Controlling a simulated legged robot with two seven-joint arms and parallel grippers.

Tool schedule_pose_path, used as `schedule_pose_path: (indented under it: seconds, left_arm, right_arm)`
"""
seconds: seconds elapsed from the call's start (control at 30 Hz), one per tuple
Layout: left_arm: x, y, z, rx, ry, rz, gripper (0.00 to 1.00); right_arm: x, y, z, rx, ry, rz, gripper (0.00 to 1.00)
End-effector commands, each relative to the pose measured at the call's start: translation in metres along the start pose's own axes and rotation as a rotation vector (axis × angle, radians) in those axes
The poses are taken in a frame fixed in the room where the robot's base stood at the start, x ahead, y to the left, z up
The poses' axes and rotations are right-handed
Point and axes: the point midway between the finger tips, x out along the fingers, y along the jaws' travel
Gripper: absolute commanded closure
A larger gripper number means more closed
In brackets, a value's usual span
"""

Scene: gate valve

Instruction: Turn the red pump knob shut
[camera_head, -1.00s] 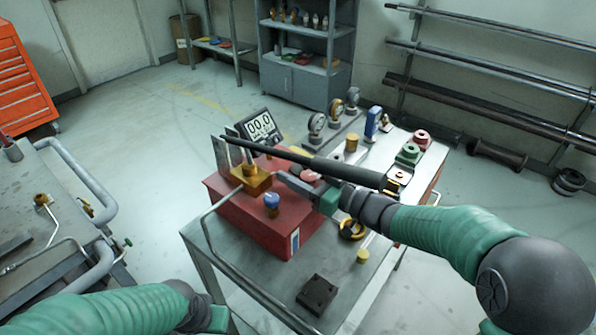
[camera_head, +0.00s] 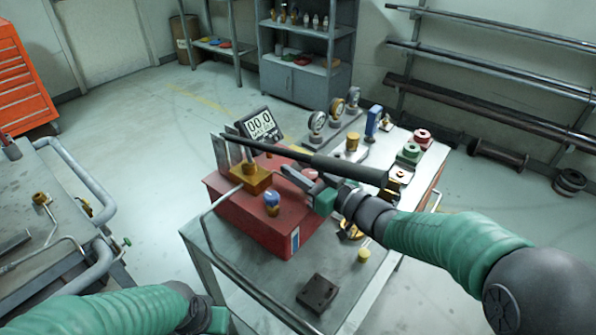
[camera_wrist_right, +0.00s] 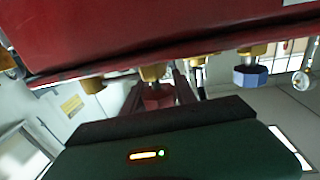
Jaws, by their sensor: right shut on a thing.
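The red pump knob (camera_head: 311,174) sits at the right side of the red pump box (camera_head: 262,225), under the long dark lever, and is partly hidden by my gripper. In the right wrist view, the red knob (camera_wrist_right: 157,96) lies between the two fingers, below a brass stem. My right gripper (camera_head: 298,178) is shut on this knob, its wrist low over the table. My left gripper (camera_head: 212,318) is at the bottom edge, away from the pump; its fingers are not clear.
The long dark lever (camera_head: 335,167) passes just above my right gripper. A dark block (camera_head: 317,294) lies on the table (camera_head: 262,279). Gauges stand at the back.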

Motion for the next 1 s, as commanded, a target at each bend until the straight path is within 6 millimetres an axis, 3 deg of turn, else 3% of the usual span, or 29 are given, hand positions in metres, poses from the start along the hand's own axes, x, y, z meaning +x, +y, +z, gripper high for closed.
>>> schedule_pose_path:
  seconds: [0.5,1.0]
  left_arm:
    - [0.068,0.000,0.016,0.000,0.000,0.000,1.00]
    - [0.070,0.000,0.016,0.000,0.000,0.000,1.00]
  right_arm:
    - [-0.002,0.009,0.006,0.000,0.002,0.413,1.00]
    - [-0.005,0.017,0.000,0.000,-0.001,0.652,1.00]
